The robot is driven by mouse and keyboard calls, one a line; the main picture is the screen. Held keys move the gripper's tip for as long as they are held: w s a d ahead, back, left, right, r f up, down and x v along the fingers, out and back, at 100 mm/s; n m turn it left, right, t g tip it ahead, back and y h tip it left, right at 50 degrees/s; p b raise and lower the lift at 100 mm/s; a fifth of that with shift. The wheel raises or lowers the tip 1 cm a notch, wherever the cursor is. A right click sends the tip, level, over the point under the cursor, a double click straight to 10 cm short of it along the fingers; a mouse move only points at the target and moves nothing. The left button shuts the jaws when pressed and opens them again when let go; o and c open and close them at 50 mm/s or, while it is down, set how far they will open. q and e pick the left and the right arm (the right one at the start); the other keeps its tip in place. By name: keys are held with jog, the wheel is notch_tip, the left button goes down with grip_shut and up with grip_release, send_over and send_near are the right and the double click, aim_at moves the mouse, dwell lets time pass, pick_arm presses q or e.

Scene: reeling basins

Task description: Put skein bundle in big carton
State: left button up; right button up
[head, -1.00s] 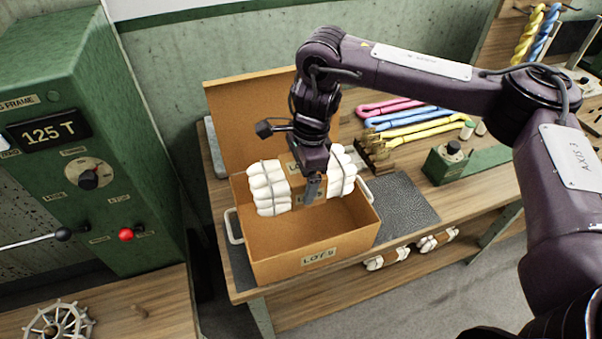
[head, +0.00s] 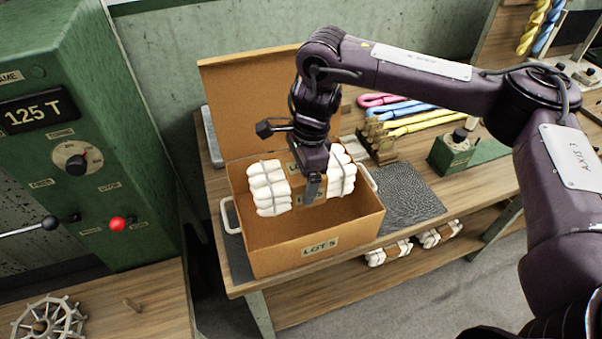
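The skein bundle (head: 269,188) is several white skeins tied together with a brown labelled band around its middle. It is at the mouth of the big carton (head: 262,240), a brown open box marked LOT 5 with its lid standing up at the back. My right gripper (head: 312,188) comes down from above onto the band and is shut on the bundle. The gripper and wrist hide part of the band. The bundle's lower back side is hidden, so I cannot tell if it touches the carton. The front of the carton's floor is bare. My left gripper is not in view.
The carton stands on a dark mat (head: 405,195) on a wooden bench. Pink, blue and yellow skeins (head: 425,122) and a small green device (head: 452,153) lie to the right. More white bundles (head: 389,253) sit on the lower shelf. A green machine (head: 60,130) stands left.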

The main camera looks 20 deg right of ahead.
jog(key=shift+f+b, duration=4.75)
jog(key=shift+f, duration=0.9)
jog(key=o, duration=1.3)
jog(key=shift+f, duration=0.1)
